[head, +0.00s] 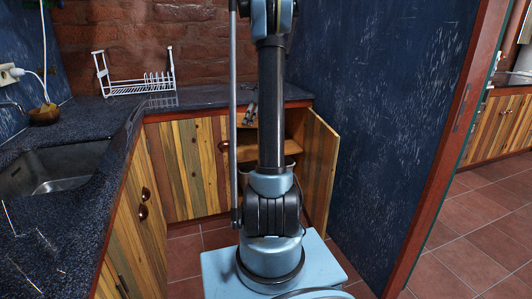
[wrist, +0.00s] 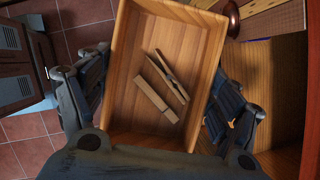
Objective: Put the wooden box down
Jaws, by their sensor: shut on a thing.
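The wooden box (wrist: 128,75) is a light brown, open-topped box that fills the middle of the wrist view. My gripper (wrist: 160,85) is shut on it, with one dark finger along each side. Two wooden clothes pegs (wrist: 157,93) lie inside on its floor. In the head view my arm stands in front of the open cabinet, and a grey part of my gripper (head: 250,112) shows beside it at the cabinet opening. The box is mostly hidden behind my arm there. I cannot tell whether its underside touches anything.
The cabinet door (head: 318,165) stands open to the right of my arm. A dark worktop (head: 205,97) runs above the cabinets, with a white dish rack (head: 137,85) on it and a sink (head: 55,170) at left. A blue wall (head: 385,110) is close on the right.

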